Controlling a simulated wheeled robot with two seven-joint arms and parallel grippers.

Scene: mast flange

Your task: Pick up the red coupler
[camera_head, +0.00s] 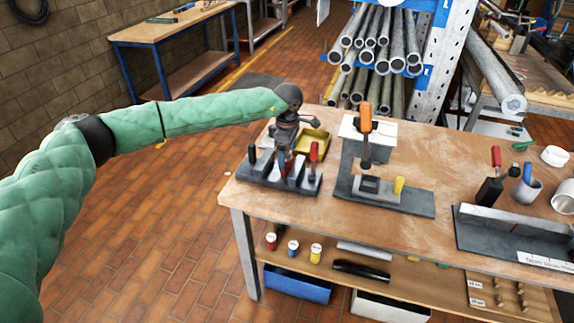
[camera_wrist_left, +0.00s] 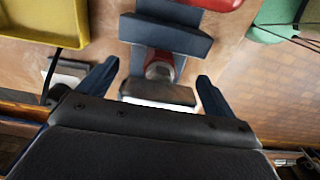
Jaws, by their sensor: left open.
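The red coupler (camera_wrist_left: 163,62), a red piece with a grey round end, shows in the left wrist view between dark blocks of a fixture. In the head view only a little red (camera_head: 296,172) shows there, mostly hidden by my gripper. The dark fixture (camera_head: 262,173) stands at the table's left end. My left gripper (camera_head: 285,156) points down over it. In the left wrist view its two fingers (camera_wrist_left: 158,72) are apart, one on each side of the coupler, with nothing gripped. I cannot tell the remaining height. My right gripper is not in view.
A red-handled clamp (camera_head: 314,152) stands at the fixture's right. A yellow tray (camera_head: 318,136) lies just behind it. A second fixture with an orange-handled clamp (camera_head: 365,118) and a yellow piece (camera_head: 399,185) stands to the right. A dark angled tray (camera_head: 480,233) lies at the far right.

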